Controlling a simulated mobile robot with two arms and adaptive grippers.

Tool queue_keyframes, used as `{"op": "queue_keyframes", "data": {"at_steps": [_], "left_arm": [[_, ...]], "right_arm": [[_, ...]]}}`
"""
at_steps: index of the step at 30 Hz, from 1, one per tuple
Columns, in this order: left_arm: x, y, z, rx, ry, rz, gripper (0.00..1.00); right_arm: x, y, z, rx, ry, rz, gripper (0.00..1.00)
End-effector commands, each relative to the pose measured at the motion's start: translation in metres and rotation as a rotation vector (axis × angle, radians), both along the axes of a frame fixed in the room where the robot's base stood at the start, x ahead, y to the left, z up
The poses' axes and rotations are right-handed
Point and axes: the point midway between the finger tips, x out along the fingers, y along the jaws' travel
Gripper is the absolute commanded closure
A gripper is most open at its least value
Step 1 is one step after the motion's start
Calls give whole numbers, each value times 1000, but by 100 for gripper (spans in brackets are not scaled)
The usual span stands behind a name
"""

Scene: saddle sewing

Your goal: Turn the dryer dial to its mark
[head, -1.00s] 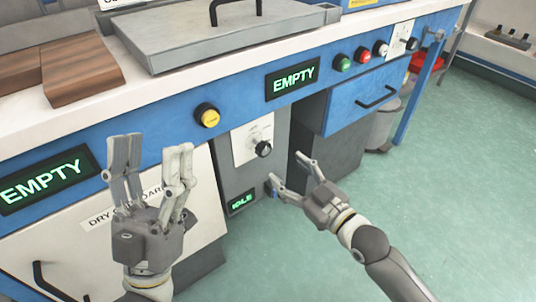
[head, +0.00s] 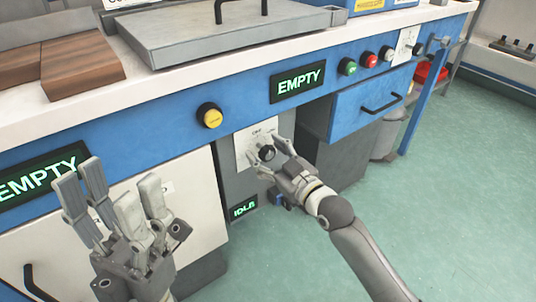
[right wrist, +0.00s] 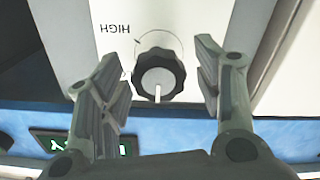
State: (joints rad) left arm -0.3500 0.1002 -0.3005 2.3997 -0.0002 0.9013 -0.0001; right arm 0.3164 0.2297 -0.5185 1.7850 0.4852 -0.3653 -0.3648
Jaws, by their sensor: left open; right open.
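The dryer dial (head: 267,153) is a black knob on a white plate (head: 243,146) on the grey front panel. In the right wrist view the dial (right wrist: 158,76) is black and ridged with a white pointer line. The word HIGH shows upside down beside it, and a thin arc with a small tick runs near it. My right gripper (head: 268,158) is open at the dial. In the right wrist view its fingers (right wrist: 160,85) stand on either side of the dial, with gaps showing. My left gripper (head: 112,200) is open and empty, in front of the white dryer door.
A green IDLE display (head: 243,208) sits below the dial plate. A yellow button (head: 210,116) is up and left of it. An EMPTY display (head: 298,82), a green button (head: 347,66) and a blue drawer (head: 365,103) lie to the right. Green floor is open at right.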

Motion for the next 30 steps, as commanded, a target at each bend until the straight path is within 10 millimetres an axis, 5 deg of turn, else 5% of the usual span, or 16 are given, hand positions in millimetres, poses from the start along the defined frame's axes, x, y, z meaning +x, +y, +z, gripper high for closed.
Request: {"op": "queue_keyframes", "data": {"at_steps": [4,15,30], "left_arm": [[0,0,0,0,1,0,42],[0,0,0,1,2,0,42],[0,0,15,1,2,0,42]], "right_arm": [[0,0,0,-1,1,0,40],[0,0,0,-1,1,0,86],[0,-1,1,68,54,-1,86]]}}
